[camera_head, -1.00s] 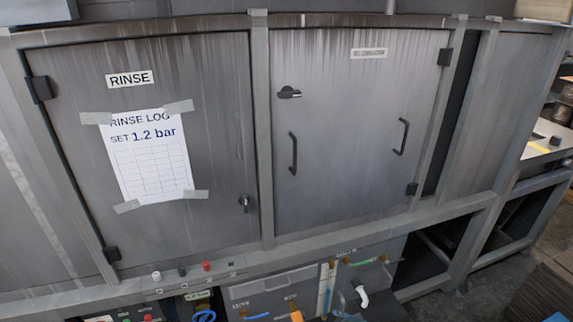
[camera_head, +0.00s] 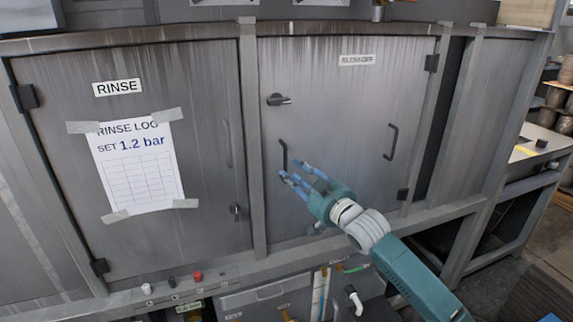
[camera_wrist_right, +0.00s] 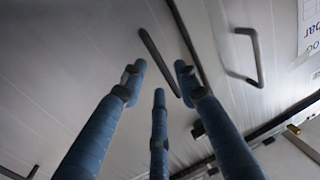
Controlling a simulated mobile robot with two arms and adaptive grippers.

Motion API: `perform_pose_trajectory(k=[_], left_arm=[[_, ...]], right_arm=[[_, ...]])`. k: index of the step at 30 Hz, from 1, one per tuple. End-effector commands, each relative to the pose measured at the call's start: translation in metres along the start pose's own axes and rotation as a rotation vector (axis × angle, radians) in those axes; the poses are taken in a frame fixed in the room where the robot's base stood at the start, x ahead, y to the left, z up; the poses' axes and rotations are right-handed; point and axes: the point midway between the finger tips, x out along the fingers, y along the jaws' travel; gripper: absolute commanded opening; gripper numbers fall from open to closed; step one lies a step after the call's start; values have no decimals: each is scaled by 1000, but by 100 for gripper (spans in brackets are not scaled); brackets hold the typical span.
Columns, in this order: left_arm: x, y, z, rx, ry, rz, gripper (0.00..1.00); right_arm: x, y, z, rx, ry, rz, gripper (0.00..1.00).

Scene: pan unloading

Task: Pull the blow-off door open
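The blow-off door (camera_head: 345,100) is the grey panel right of the rinse door, and it looks shut. It has a black latch knob (camera_head: 279,100) at upper left, a black bar handle (camera_head: 283,156) below it and another bar handle (camera_head: 391,141) near its right side. My right gripper (camera_head: 300,174), with blue fingers, is open and empty in front of the left bar handle, near its lower end. In the right wrist view, the spread fingers (camera_wrist_right: 160,82) point at the dark bar handle (camera_wrist_right: 156,58); contact cannot be told. My left gripper is not in view.
The rinse door (camera_head: 215,100) on the left carries a taped log sheet (camera_head: 138,165) and its own handle (camera_wrist_right: 258,58). A frame ledge (camera_head: 215,265) with buttons runs below the doors. Hinges (camera_head: 432,63) sit on the blow-off door's right edge.

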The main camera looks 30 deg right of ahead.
Motion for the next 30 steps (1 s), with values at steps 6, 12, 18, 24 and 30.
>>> perform_pose_trajectory(k=[6, 12, 18, 24, 30], left_arm=[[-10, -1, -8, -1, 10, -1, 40], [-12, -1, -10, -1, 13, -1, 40], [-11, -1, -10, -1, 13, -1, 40], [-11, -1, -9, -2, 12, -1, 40], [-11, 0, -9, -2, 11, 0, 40]], right_arm=[[36, 0, -2, 2, 1, 1, 31], [49, 0, 0, 1, 0, 1, 31], [50, 0, 1, 0, 0, 0, 31], [50, 0, 1, 0, 0, 0, 5], [49, 0, 1, 0, -1, 0, 0]])
